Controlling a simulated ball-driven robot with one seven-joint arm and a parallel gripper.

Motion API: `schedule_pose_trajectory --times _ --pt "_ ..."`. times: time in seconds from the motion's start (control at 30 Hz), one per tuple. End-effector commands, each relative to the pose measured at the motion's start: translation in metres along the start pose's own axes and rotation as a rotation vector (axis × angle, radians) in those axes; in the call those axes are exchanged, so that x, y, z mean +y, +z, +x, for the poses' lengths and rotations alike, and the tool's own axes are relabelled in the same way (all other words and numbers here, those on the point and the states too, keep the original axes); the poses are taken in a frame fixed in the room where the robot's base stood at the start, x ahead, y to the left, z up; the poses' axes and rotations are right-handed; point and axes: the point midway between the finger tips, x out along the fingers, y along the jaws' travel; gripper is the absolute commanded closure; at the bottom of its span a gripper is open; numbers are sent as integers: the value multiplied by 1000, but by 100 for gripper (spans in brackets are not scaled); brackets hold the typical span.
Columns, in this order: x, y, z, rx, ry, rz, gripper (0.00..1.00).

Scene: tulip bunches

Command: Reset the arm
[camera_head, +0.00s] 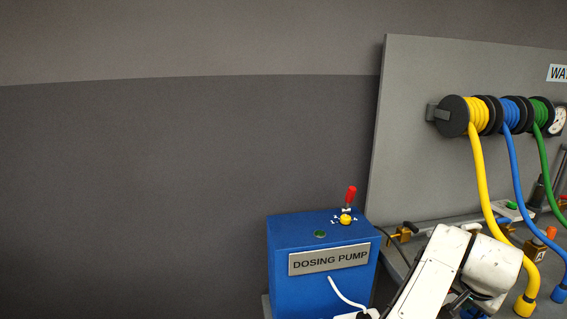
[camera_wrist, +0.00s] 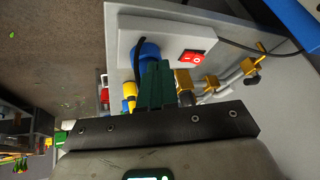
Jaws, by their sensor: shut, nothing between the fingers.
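My white arm (camera_head: 455,268) reaches up from the bottom right edge in the head view, bent in front of the bench area. In the wrist view my gripper (camera_wrist: 157,68) shows as a dark bar with its dark green fingers together and nothing held between them. Past the fingers are a blue round part (camera_wrist: 147,50) and a yellow fitting (camera_wrist: 130,95). I cannot make out the fingers in the head view.
A blue dosing pump box (camera_head: 320,240) with a red-topped lever (camera_head: 350,195) stands left of my arm. Yellow (camera_head: 481,170), blue (camera_head: 516,165) and green (camera_head: 546,170) hoses hang from reels on a grey panel. A red switch (camera_wrist: 194,57) and brass valves (camera_wrist: 184,80) lie near my fingers.

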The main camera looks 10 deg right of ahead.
Motion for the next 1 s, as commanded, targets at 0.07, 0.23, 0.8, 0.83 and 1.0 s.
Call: schedule_pose_trajectory --times 0.07,0.23,0.8,0.83,1.0 --pt "12 -2 2 19 16 -14 100" --pt "36 -6 2 60 44 -58 100" --pt "118 80 11 81 86 -525 100" --pt "122 91 12 66 82 -556 100" --pt "146 167 15 -48 38 -731 100"
